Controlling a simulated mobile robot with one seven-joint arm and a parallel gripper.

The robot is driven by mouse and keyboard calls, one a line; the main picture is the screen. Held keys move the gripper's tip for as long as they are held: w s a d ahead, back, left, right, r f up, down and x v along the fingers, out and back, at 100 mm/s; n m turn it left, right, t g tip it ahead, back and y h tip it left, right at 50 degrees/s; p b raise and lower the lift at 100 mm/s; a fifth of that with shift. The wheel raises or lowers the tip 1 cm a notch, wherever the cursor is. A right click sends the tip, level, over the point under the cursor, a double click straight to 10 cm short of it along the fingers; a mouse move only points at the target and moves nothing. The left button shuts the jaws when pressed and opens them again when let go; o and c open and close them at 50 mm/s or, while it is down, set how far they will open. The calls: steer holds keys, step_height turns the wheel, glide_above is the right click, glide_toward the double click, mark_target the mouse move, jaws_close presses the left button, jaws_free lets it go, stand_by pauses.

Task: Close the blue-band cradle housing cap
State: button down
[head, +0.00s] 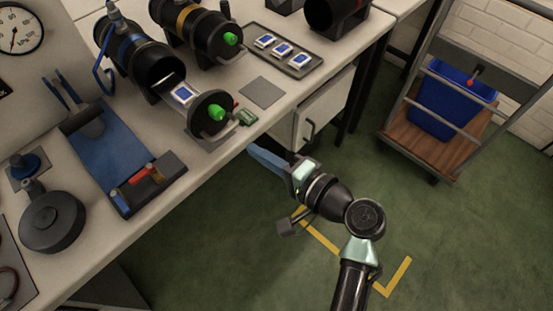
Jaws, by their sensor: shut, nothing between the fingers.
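The blue-band housing (128,42) is a black cylinder lying on the bench at the upper left, with its dark mouth open. Its cradle (170,84) is slid out of the mouth and carries a white-and-blue module (183,94). The round black cap (211,119) with a green knob (216,113) stands at the cradle's outer end, apart from the mouth. My gripper (252,150) is shut and empty near the bench's front edge, to the lower right of the cap and not touching it.
A yellow-band housing (186,20) with a green-knobbed cap stands behind. A tray (301,71) holds white-and-blue modules. A cart with a blue bin (452,100) stands right.

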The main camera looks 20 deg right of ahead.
mark_target(186, 97)
steer(key=x, duration=0.6)
steer(key=shift+w+a, duration=0.2)
steer(key=shift+w, duration=0.15)
steer(key=shift+f, duration=0.1)
steer(key=r+b+x, duration=0.1)
steer(key=x, duration=0.4)
steer(key=r+b+x, duration=0.1)
steer(key=b+x, duration=0.1)
steer(key=x, duration=0.3)
steer(key=r+b+x, duration=0.1)
steer(key=b+x, duration=0.1)
steer(key=x, duration=0.3)
steer(key=shift+w+a, duration=0.25)
steer(key=shift+w, duration=0.3)
steer(key=shift+w+a+r+b, duration=0.1)
steer(key=shift+w+a+b, duration=0.2)
steer(key=shift+w, duration=0.2)
steer(key=shift+r, duration=0.3)
